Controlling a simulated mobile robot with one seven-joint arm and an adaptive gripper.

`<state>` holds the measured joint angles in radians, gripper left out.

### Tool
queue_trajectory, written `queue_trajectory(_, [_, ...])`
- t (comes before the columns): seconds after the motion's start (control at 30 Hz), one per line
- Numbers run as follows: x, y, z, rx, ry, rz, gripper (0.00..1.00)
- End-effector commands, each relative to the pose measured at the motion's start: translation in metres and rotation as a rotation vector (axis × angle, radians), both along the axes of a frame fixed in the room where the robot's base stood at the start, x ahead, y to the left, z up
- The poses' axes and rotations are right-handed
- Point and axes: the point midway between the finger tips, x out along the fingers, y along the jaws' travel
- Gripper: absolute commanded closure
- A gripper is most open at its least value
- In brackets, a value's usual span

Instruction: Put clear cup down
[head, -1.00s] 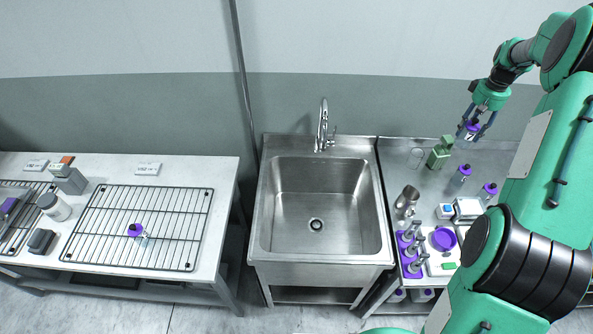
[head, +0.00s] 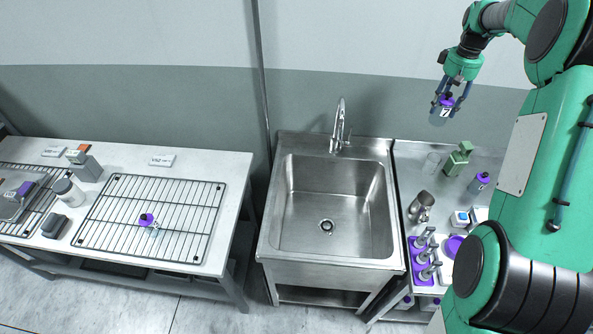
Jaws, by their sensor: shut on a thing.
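My gripper (head: 455,98) is shut on a small clear cup (head: 437,117) with a purple top and a white label with a dark mark. Its fingers stand on either side of it and hide part of it. It is held well above the right-hand steel counter (head: 404,178), in front of the back wall. Another clear, glass-like vessel (head: 432,161) stands at the back of that counter, faint and hard to make out.
A green bottle (head: 458,158), a purple-capped bottle (head: 479,182), a metal cup (head: 421,205) and a purple rack (head: 420,270) stand on the counter. The steel sink (head: 315,250) is empty. A wire rack (head: 185,225) on the left table holds one purple-capped item (head: 147,220).

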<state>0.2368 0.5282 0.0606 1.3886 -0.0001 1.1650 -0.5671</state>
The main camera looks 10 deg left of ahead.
Motion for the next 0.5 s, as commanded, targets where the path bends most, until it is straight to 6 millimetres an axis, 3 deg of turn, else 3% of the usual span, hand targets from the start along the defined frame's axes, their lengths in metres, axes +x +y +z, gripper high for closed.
queue_trajectory(0.1, [0.004,0.048,0.001,0.0,-0.002,0.072,0.88])
queue_trajectory(0.5, [-0.003,0.198,0.003,0.0,-0.001,0.3,0.88])
